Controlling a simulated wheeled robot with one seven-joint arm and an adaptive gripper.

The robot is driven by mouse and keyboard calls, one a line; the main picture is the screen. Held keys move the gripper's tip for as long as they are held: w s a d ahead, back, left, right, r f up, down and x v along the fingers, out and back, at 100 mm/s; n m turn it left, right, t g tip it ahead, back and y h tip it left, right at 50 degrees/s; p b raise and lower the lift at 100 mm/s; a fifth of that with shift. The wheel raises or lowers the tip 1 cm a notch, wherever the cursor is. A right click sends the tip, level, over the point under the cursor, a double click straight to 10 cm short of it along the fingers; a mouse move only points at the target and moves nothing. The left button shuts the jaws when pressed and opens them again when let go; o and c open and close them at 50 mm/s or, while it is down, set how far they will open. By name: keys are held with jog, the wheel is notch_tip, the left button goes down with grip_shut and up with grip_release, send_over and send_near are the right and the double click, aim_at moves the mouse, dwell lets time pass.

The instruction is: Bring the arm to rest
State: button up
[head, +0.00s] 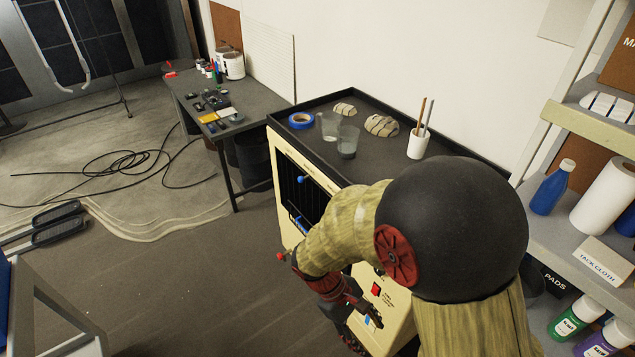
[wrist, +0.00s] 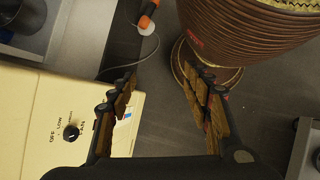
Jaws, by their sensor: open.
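My gripper (head: 352,322) hangs low in front of a cream cabinet (head: 397,305) in the head view, with its fingers pointing down and partly over the panel. In the wrist view my gripper (wrist: 160,108) is open, its two fingers wide apart with nothing between them. Dark floor shows through the gap. The left finger overlaps the edge of the cream panel (wrist: 35,105), which carries a black knob (wrist: 71,132). I cannot tell whether the finger touches it. My bent arm hides part of the cabinet front.
The cabinet's black tray top (head: 455,145) holds blue tape (head: 301,120), two clear cups (head: 347,142) and a white pot (head: 417,145). Shelves (head: 560,235) stand close on the right. A workbench (head: 255,112) and loose cables (head: 125,165) are at left. Floor left of the cabinet is open.

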jog(key=s+d+r+m+t+y, duration=0.1)
jog(key=d+r+m+t+y, duration=0.1)
jog(key=r, duration=0.6)
jog(key=s+d+r+m+t+y+b, duration=0.1)
jog(key=s+d+r+m+t+y, duration=0.1)
jog(key=r, duration=0.6)
jog(key=s+d+r+m+t+y+b, duration=0.1)
jog(key=d+r+m+t+y, duration=0.1)
jog(key=r, duration=0.6)
jog(key=d+m+t, duration=0.1)
jog(key=m+t, duration=0.1)
jog(key=m, duration=0.1)
jog(key=shift+s+m, duration=0.15)
jog(key=shift+m, duration=0.25)
jog(key=shift+c, duration=0.3)
